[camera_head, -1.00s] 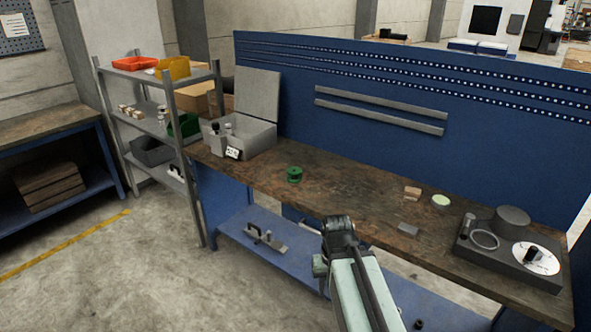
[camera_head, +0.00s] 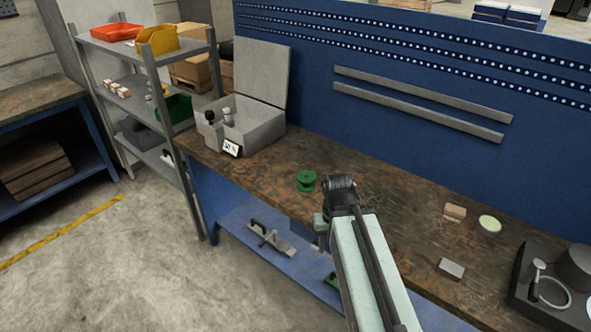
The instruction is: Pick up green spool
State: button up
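The green spool (camera_head: 306,181) stands upright on the brown workbench top (camera_head: 375,205), near its front edge and left of the middle. The end of my arm that shows is just right of the spool in the picture, in front of the bench edge. My gripper's fingers cannot be made out; the dark wrist part and the pale arm link hide that area. I cannot tell the gap in depth between my arm and the spool.
An open grey metal box (camera_head: 251,124) with small items stands at the bench's left end. Small blocks (camera_head: 451,269), a pale round dish (camera_head: 489,225) and a dark device (camera_head: 556,290) are to the right. A grey shelf rack (camera_head: 185,125) stands left. A blue perforated panel (camera_head: 330,75) backs the bench.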

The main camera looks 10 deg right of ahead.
aim_at(305, 183)
jog(key=u, duration=0.65)
jog(key=i, duration=1)
jog(key=u, duration=0.85)
jog(key=k, duration=0.85)
jog(key=u, duration=0.15)
jog(key=i, duration=0.9)
jog(key=z, duration=0.1)
